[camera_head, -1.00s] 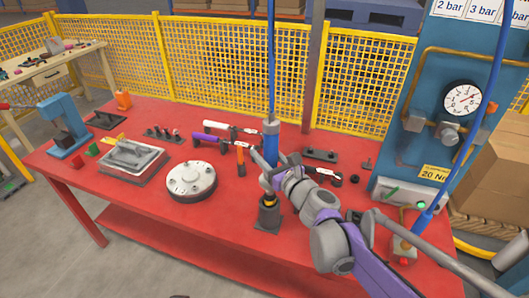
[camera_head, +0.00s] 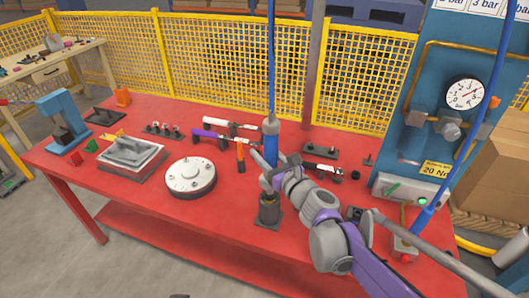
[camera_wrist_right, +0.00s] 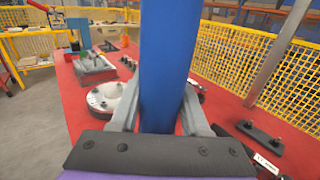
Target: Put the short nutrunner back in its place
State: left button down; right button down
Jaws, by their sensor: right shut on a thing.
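The short nutrunner (camera_head: 270,145) is a blue upright cylinder with a grey collar, hanging on a blue hose above the red bench. My right gripper (camera_head: 268,166) is shut around its body. In the right wrist view the blue body (camera_wrist_right: 166,65) stands between the two grey fingers (camera_wrist_right: 160,118). A dark cup-shaped holder (camera_head: 268,209) on a square base stands on the bench just below the gripper. The nutrunner's lower end is hidden behind the gripper, so I cannot tell whether it touches the holder.
A round silver flange (camera_head: 190,177) lies left of the holder. Purple and white wrenches (camera_head: 208,134) lie behind it, near an upright orange-handled tool (camera_head: 240,155). A blue gauge panel (camera_head: 450,60) stands at right.

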jog(key=shift+f+b, duration=2.15)
jog(key=shift+f, duration=1.15)
dwell(0.5)
jog(key=shift+c, duration=1.5)
grip_release()
jog(key=shift+f, duration=0.1)
jog(key=shift+s+d, duration=0.1)
jog(key=v, duration=1)
jog(key=shift+s+d, duration=0.2)
